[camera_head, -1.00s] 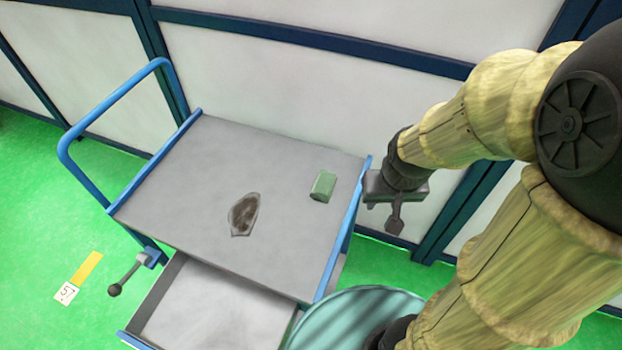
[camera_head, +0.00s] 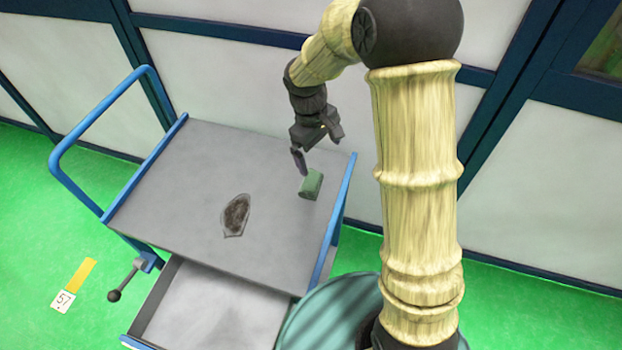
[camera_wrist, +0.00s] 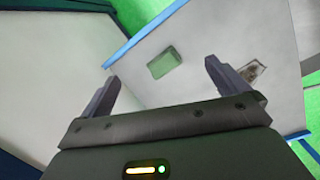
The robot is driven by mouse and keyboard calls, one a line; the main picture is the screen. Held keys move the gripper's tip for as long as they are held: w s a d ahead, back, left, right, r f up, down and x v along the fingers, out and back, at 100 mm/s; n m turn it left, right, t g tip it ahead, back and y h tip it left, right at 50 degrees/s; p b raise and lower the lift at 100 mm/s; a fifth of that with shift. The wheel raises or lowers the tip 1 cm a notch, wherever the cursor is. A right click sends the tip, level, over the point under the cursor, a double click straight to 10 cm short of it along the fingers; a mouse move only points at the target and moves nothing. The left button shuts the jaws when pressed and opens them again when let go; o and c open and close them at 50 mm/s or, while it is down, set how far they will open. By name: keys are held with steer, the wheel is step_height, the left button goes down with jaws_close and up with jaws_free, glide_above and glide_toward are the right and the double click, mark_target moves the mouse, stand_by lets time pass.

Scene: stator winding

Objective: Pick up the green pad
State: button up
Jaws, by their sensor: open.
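The green pad (camera_head: 311,185) lies on the grey top of the cart (camera_head: 180,185), near its right edge. It also shows in the wrist view (camera_wrist: 164,62), beyond and between my two fingers. My gripper (camera_head: 318,150) is open and empty, above the cart top and just behind and above the pad. In the head view one finger appears close to the pad's upper left, but I cannot tell the exact gap. In the wrist view the fingers are apart from the pad.
A dark brown patch or flat piece (camera_head: 236,215) lies mid-cart, left of the pad. The cart has a blue handle (camera_head: 95,115) at left, raised blue side rails and an open drawer (camera_head: 205,310) below. A pale wall stands behind. The rest of the cart top is clear.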

steer(key=w+a+f+n+g+h+p, duration=0.1)
steer(key=w+a+f+n+h+p, duration=0.1)
steer(key=w+a+n, duration=0.3)
steer(key=w+a, duration=0.2)
steer(key=a, duration=0.1)
steer(key=shift+f+h, duration=0.3)
steer(key=shift+w+f+p, duration=0.1)
steer(key=shift+p, duration=0.2)
steer(key=p, duration=0.4)
glide_above(310, 180)
steer(key=a, duration=0.2)
step_height(310, 180, down, 10)
steer(key=shift+w+f, duration=0.15)
steer(key=shift+f, duration=0.4)
steer(key=shift+p+x, duration=1.45)
steer(key=shift+x, duration=1.2)
steer(key=shift+w+a, duration=0.1)
steer(key=shift+a, duration=0.05)
